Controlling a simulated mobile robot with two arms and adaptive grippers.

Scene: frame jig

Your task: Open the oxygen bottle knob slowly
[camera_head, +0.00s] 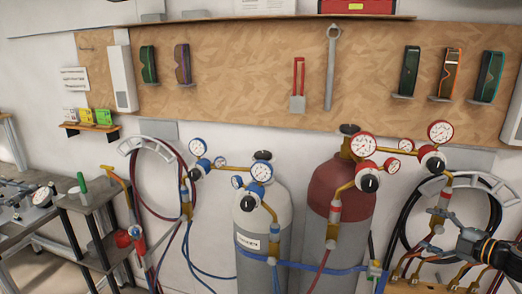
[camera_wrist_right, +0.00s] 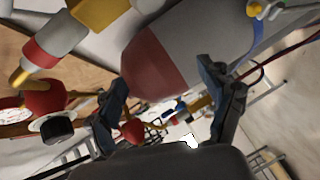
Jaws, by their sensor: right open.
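The oxygen bottle, a grey-white cylinder (camera_head: 262,228) with blue-rimmed gauges, stands at the middle of the head view. A black knob (camera_head: 262,155) tops its valve, and another black knob (camera_head: 247,203) sits on the front of its blue regulator. A dark red bottle (camera_head: 340,187) with red-rimmed gauges stands to its right. My right gripper (camera_head: 436,230) is at the lower right, beyond the red bottle and well apart from the oxygen knobs. In the right wrist view its two fingers (camera_wrist_right: 168,92) are spread and empty, with a red-and-grey cylinder behind them. My left gripper is not in view.
A blue strap (camera_head: 317,267) crosses the bottles. Hoses hang on holders at left (camera_head: 148,142) and right (camera_head: 474,180). Brass fittings (camera_head: 440,286) lie below my right gripper. A metal table (camera_head: 97,208) stands at left. Tools hang on the wooden board (camera_head: 225,70).

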